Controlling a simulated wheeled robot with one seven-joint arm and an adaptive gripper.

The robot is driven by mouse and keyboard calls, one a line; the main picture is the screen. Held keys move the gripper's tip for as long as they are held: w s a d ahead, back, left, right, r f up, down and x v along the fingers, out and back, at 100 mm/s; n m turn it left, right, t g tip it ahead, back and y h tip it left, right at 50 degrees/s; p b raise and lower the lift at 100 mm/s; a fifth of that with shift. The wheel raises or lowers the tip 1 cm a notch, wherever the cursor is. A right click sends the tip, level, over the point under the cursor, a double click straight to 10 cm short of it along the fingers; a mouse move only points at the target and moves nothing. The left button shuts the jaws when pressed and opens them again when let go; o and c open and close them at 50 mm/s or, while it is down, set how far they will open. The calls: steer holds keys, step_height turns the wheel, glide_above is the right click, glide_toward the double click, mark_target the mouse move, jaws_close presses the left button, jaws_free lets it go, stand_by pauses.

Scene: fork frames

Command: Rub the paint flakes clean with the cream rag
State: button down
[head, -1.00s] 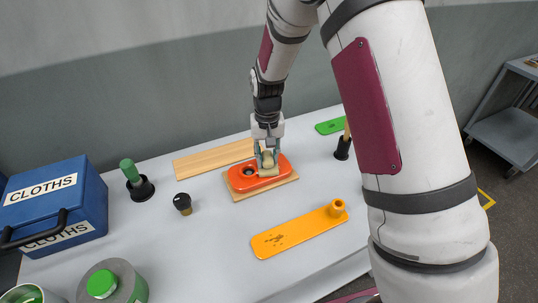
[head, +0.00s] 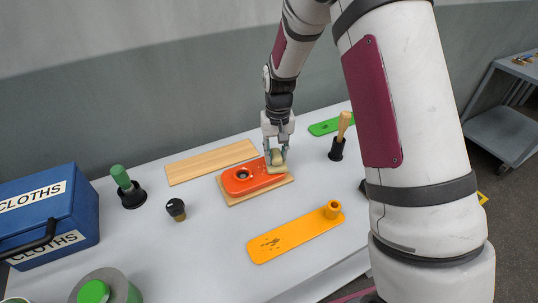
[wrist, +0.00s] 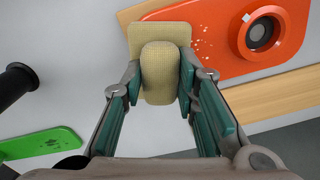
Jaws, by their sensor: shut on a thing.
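My gripper (head: 277,153) is shut on the grip of the cream rag (wrist: 160,72), a pale woven pad; it also shows in the head view (head: 277,168). The rag is at the right end of the orange-red plate (head: 240,181) in the head view, overlapping that end. In the wrist view the plate (wrist: 290,50) lies to the right of the rag, and small white flakes (wrist: 201,31) show on it just beside the pad. The plate has a round dark socket and lies on a wooden board (head: 235,199). Whether the rag touches the plate is unclear.
A yellow plate (head: 295,237) with dark marks lies in front, and a green plate (head: 325,127) behind right. A brush in a black holder (head: 336,150) stands to the right. A green-handled tool (head: 124,182), a dark knob (head: 176,209) and a blue cloths box (head: 45,215) stand left.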

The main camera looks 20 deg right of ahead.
mark_target(278, 152)
steer(key=shift+d, duration=0.35)
steer(key=shift+r+p, duration=0.9)
steer(key=shift+r, duration=2.05)
steer(key=shift+r+p, duration=0.4)
steer(key=shift+r, duration=1.1)
